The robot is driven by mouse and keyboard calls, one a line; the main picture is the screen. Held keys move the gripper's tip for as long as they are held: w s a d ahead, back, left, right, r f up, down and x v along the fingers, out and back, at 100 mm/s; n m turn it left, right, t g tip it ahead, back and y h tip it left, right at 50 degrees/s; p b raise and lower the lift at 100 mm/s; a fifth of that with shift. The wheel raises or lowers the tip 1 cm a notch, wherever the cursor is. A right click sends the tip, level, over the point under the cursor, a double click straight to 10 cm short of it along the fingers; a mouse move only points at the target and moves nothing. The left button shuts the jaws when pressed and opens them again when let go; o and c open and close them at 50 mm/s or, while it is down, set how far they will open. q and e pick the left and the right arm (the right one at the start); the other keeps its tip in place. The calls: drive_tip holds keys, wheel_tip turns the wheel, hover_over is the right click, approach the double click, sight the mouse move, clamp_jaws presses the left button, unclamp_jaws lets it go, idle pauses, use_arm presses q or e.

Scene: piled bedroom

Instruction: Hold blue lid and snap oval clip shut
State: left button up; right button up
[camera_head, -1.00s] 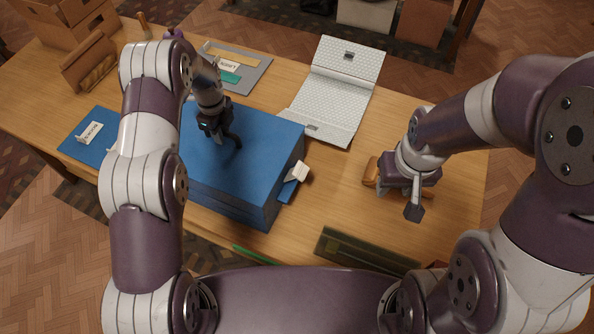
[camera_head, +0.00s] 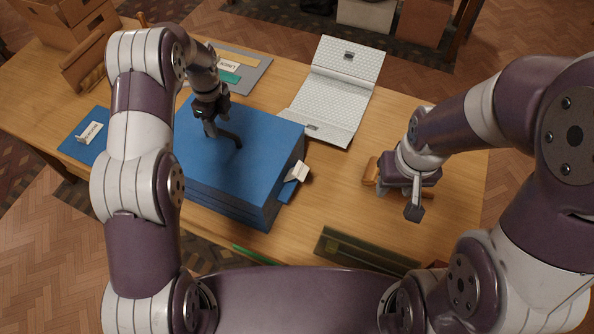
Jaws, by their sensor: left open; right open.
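The blue lid (camera_head: 255,160) is the top of a large blue box on the wooden table. My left gripper (camera_head: 223,138) is open and points down over the lid, left of its middle. A dark patch by its fingers may be shadow, and I cannot tell whether they touch the lid. A small white piece (camera_head: 298,171) sticks out at the box's right side above a blue flap; it may be the clip, but its oval shape is not clear. My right gripper (camera_head: 413,207) is open, well to the right of the box, over the table.
A white patterned folder (camera_head: 340,85) lies open behind the box. An orange-brown object (camera_head: 371,171) sits beside my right gripper. A dark green tray (camera_head: 365,250) lies at the front edge. Cardboard boxes (camera_head: 70,20) stand back left. Bare table lies between the box and my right gripper.

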sight(220, 130)
use_arm(q)
drive_tip(key=shift+r, duration=0.2)
drive_tip(key=shift+c, duration=0.7)
wheel_tip(220, 130, up, 6)
wheel_tip(220, 130, down, 10)
drive_tip(key=shift+r, duration=0.1)
drive_tip(key=shift+f, duration=0.65)
drive_tip(key=c, duration=0.7)
clamp_jaws()
